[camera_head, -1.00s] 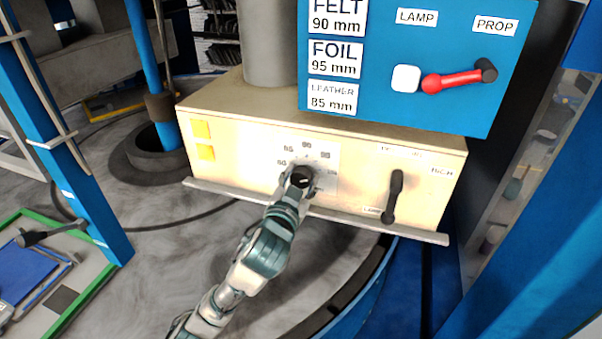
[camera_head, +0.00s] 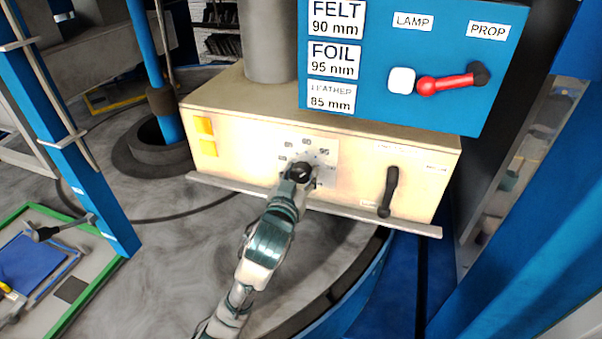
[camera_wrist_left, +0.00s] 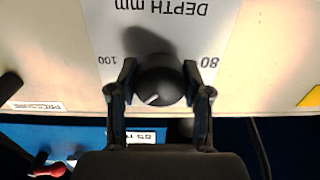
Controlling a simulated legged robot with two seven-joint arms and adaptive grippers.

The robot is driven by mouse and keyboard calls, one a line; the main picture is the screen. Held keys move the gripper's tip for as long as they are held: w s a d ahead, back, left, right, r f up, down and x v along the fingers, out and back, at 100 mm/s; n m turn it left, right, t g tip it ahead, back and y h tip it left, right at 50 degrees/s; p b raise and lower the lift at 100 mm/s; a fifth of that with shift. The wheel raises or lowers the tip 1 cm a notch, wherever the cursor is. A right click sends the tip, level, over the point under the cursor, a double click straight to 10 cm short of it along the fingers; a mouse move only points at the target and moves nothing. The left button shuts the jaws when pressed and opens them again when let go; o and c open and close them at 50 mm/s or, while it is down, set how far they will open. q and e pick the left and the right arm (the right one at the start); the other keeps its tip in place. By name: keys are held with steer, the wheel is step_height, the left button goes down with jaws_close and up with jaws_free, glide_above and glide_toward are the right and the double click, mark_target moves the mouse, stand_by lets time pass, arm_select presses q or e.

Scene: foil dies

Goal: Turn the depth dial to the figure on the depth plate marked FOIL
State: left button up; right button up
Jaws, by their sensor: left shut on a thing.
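The black depth dial (camera_head: 301,171) is on the front of a cream box, with a ring of figures around it. My left gripper (camera_head: 297,177) is shut on the dial. In the left wrist view, its fingers (camera_wrist_left: 160,92) grip either side of the dial (camera_wrist_left: 160,72). That view is upside down, with 100 at left and 80 at right. The dial's white mark points to the lower left, on the 100 side; the figure there is hidden. The FOIL label (camera_head: 333,60) reads 95 mm, between FELT 90 mm and LEATHER 85 mm. My right gripper is not in view.
A black lever (camera_head: 389,192) is right of the dial on the cream box (camera_head: 240,165). A blue panel (camera_head: 440,75) above carries a white button (camera_head: 402,81) and a red-handled lever (camera_head: 447,84). A ledge (camera_head: 330,209) runs below the box front.

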arm_select(q)
steer(key=shift+d+f, duration=0.1)
steer(key=shift+f, duration=0.25)
steer(key=o, duration=1.2)
steer(key=shift+c, duration=0.2)
steer(key=shift+r, duration=0.15)
step_height(320, 180, up, 10)
steer(key=shift+w+f, duration=0.1)
